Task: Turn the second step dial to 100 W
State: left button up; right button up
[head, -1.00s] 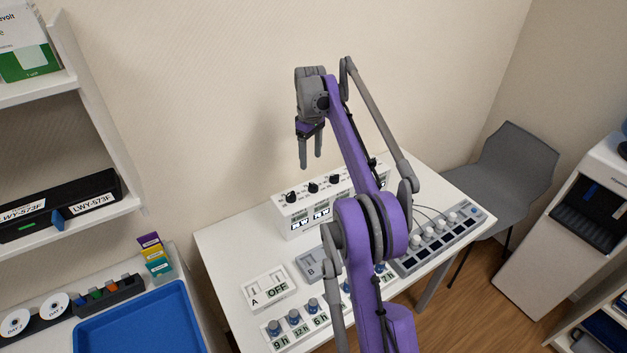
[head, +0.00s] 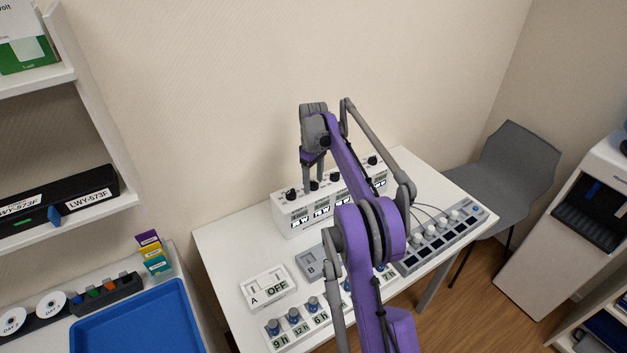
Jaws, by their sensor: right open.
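The white step-dial box (head: 284,222) stands at the back of the white table, with a row of black dials on top and small "W" displays on its front. The leftmost dial (head: 291,195) is in plain view. The second dial (head: 314,187) shows only in part, at the fingertips of my right gripper. My right gripper (head: 313,181) points down with its fingers apart, at or just above that dial. I cannot tell whether the fingers touch it. The display readings are too small to read surely. My left gripper is not in view.
An "OFF" switch box A (head: 259,291), a grey box B (head: 307,265) and a row of blue-knobbed timers (head: 293,316) lie in front. A grey panel with knobs (head: 445,237) is at the right. My arm hides part of the table.

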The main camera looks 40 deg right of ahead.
grip_shut()
dwell(0.3)
jog(key=shift+m, duration=0.3)
jog(key=m, duration=0.3)
jog(key=shift+m+p, duration=0.3)
jog(key=shift+m, duration=2.2)
